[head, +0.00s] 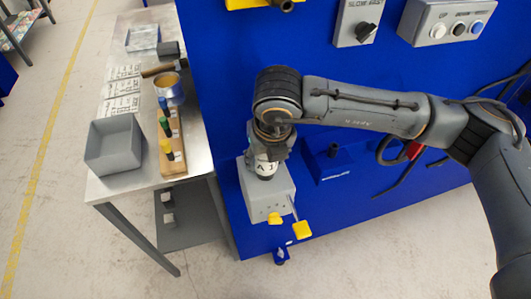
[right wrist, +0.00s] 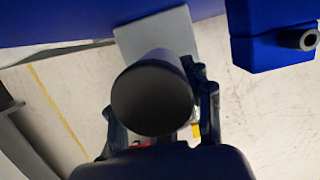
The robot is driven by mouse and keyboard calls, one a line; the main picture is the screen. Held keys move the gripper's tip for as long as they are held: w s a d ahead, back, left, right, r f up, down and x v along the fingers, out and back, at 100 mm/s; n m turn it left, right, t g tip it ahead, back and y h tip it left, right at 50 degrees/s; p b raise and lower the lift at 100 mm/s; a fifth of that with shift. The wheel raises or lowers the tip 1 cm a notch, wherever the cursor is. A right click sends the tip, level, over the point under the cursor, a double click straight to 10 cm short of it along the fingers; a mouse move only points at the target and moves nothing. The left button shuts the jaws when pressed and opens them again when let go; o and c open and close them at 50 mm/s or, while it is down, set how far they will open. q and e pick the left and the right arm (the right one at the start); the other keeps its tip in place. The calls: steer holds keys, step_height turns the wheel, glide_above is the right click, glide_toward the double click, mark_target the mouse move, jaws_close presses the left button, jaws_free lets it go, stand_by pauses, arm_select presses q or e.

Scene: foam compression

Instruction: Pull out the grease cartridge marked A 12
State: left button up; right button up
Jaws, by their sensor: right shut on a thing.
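The grease cartridge (head: 265,168) is a cylinder with a white label; I can read "A 1" on it, and the rest is hidden. It stands at the top of a grey box (head: 268,201) on the blue machine's ledge. I cannot tell how deep it sits in the box. My right gripper (head: 270,148) is shut on the cartridge from above. In the right wrist view, the cartridge's dark round end (right wrist: 152,95) lies between the fingers, with the grey box (right wrist: 150,35) behind it. My left gripper is not in view.
A steel table (head: 105,185) at left carries a grey bin (head: 113,146), a wooden rack (head: 172,150) and a metal cup (head: 169,88). A switch panel (head: 447,20) is above.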

steer(key=c, duration=0.3)
steer(key=shift+r, duration=0.25)
steer(key=shift+r, duration=0.15)
steer(key=shift+r, duration=0.3)
steer(key=shift+r+p, duration=0.4)
steer(key=shift+r, duration=0.2)
stand_by(0.6)
steer(key=shift+w+p+v, duration=0.2)
steer(key=shift+p+v, duration=0.05)
steer(key=shift+v, duration=0.55)
steer(key=shift+w+p+v, duration=0.15)
steer(key=shift+p+v, duration=0.05)
steer(key=shift+v, duration=0.6)
steer(key=shift+w+p+v, duration=0.2)
steer(key=shift+p+v, duration=0.05)
steer(key=shift+v, duration=0.6)
steer(key=shift+a, duration=0.1)
